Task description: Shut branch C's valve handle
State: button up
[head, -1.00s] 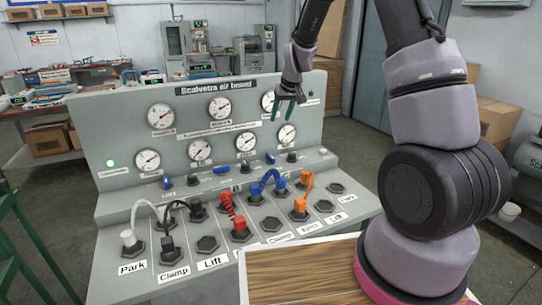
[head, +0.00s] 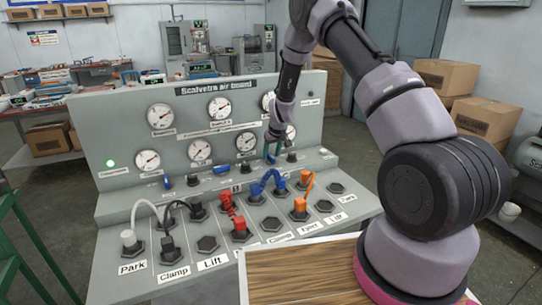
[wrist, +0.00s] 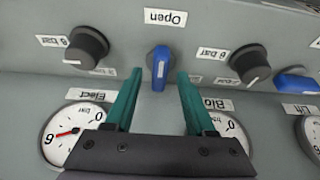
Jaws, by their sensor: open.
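My gripper (head: 271,148) is open at the right part of the air board, by the sloping ledge below the gauges. In the wrist view, its two green fingers (wrist: 158,80) are spread on either side of a blue valve handle (wrist: 160,66). I cannot tell whether they touch it. An "Open" label (wrist: 165,17) is beside the handle. In the head view, two other blue valve handles are on the ledge, one at left (head: 167,182) and one in the middle (head: 221,169). I cannot read which valve is branch C.
Black knobs (wrist: 87,46) and (wrist: 249,63) flank the handle in the wrist view, with another blue handle (wrist: 297,82) at right. Gauges (head: 246,141) stand behind. Coloured hoses and plugs (head: 232,220) fill the lower shelf. A wooden-topped surface (head: 300,272) is in front.

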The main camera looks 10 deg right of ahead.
jog(key=shift+w+f, duration=0.2)
jog(key=shift+f, duration=0.3)
grip_shut()
